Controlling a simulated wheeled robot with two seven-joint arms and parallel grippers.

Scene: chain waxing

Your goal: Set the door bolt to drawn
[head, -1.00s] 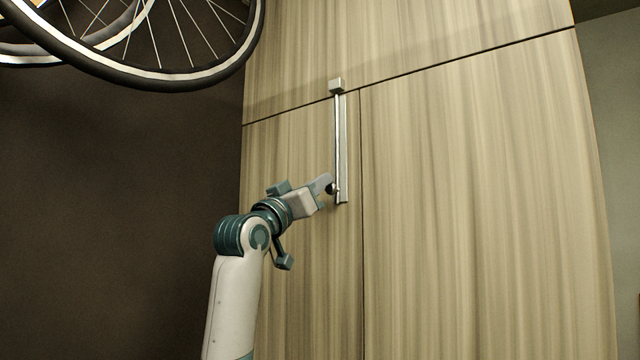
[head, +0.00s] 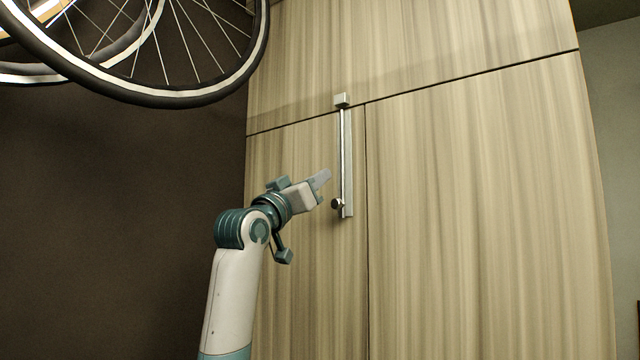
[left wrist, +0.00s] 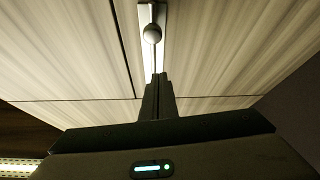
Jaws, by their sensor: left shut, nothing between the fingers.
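The door bolt (head: 347,165) is a long upright metal bar on the left cabinet door, close to the seam between the doors. Its round knob (head: 337,204) sits near the bottom end of the bar. The bar's top end meets a small block-shaped keeper (head: 342,100) just above the horizontal seam. My left gripper (head: 325,177) is shut and empty, a little left of the bolt and above the knob, apart from it. In the left wrist view the knob (left wrist: 152,33) shows beyond the shut fingertips (left wrist: 159,78). My right gripper is not in view.
The tall wooden cabinet (head: 480,220) fills the middle and right. A bicycle wheel (head: 190,98) hangs at the upper left, above my left arm. The dark wall (head: 100,230) on the left is bare.

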